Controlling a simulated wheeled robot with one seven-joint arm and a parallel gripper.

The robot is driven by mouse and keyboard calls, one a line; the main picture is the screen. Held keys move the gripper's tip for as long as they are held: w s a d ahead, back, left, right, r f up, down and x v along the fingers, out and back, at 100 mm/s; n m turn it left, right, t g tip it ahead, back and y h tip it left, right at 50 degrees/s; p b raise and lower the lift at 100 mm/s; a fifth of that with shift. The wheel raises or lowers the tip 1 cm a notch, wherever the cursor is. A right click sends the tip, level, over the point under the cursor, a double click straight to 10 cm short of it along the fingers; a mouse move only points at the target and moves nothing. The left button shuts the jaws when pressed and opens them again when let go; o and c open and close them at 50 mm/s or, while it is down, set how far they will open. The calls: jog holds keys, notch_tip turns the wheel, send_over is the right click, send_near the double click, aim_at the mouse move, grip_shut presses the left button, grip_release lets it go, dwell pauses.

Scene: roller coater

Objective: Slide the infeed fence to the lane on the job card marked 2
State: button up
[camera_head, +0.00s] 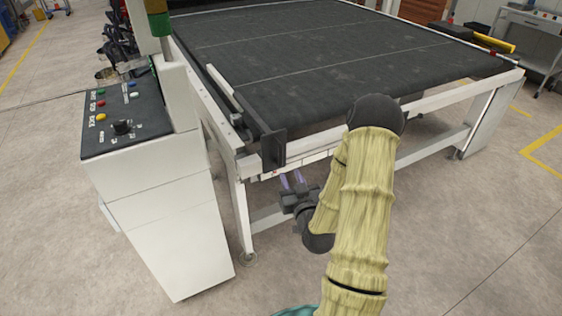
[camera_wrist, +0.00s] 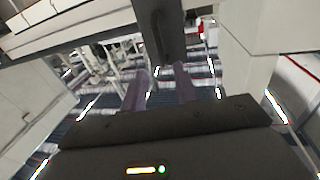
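The infeed fence (camera_head: 273,149) is a dark upright plate at the near left corner of the roller coater, with a long rail (camera_head: 228,92) running back along the left side of the black belt. My gripper (camera_head: 291,178) is just below and slightly right of the fence plate, its purple fingers pointing up. In the wrist view, the fingers (camera_wrist: 160,80) are apart with nothing between them. A dark upright part, apparently the fence's end (camera_wrist: 160,30), shows just beyond the fingertips. I cannot make out a job card or lane numbers.
The black belt (camera_head: 330,55) is clear, with thin pale lines across it. A white control cabinet (camera_head: 165,210) with buttons and a knob stands close on the left. The white front rail (camera_head: 430,97) and machine leg (camera_head: 240,205) are near my gripper.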

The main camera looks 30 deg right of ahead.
aim_at(281, 156)
jog(key=w+b, duration=0.1)
jog(key=w, duration=0.2)
jog(key=w+d+b, duration=0.1)
jog(key=w+b, duration=0.1)
jog(key=w, duration=0.2)
jog(key=w+d+b, duration=0.1)
jog(key=w+b, duration=0.1)
jog(key=w, duration=0.2)
jog(key=shift+w, duration=0.15)
dwell(0.3)
grip_shut()
jog(key=shift+d, duration=0.1)
